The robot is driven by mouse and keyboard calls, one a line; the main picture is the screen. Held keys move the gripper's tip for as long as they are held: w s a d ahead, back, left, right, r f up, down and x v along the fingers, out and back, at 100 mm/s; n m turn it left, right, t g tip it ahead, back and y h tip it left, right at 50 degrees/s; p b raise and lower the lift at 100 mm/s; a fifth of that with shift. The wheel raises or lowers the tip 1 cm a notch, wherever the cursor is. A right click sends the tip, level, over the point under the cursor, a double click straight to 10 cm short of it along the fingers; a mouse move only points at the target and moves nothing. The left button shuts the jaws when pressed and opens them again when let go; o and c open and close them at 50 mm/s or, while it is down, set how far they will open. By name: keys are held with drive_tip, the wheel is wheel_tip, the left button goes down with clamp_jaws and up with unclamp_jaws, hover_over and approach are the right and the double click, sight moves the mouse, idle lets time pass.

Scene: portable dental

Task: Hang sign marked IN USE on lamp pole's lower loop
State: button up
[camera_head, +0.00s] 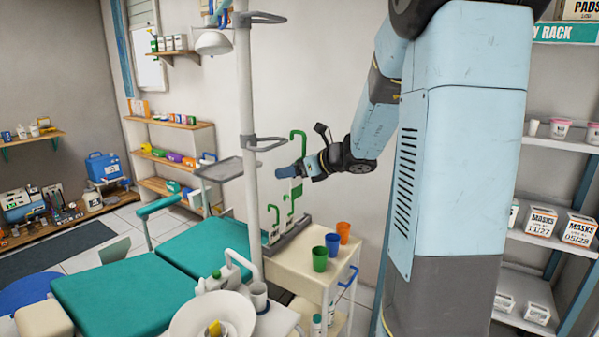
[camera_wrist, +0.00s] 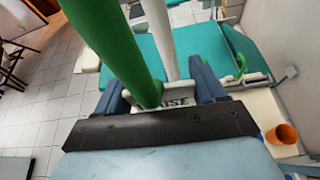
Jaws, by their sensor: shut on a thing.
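The white sign (camera_head: 287,172) with a tall green hook (camera_head: 299,143) is held in my gripper (camera_head: 285,171), to the right of the lamp pole (camera_head: 246,110). In the wrist view my gripper (camera_wrist: 165,92) is shut on the sign (camera_wrist: 180,102); the letters "USE" show, the rest is covered by the green hook (camera_wrist: 118,45). The lower loop (camera_head: 266,140) is a grey ring sticking out right of the pole, about level with the hook's upper part and apart from it. An upper loop (camera_head: 262,18) sits higher on the pole.
A cream trolley (camera_head: 312,268) stands below, with green, blue and orange cups and a rack (camera_head: 290,238) with other green hooks. A grey tray (camera_head: 218,170) is left of the pole. The teal dental chair (camera_head: 125,292) is at lower left.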

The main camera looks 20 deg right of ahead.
drive_tip(key=x, duration=0.7)
drive_tip(key=shift+w+a, duration=0.2)
drive_tip(key=shift+w, duration=0.2)
idle(0.7)
drive_tip(key=o, duration=1.4)
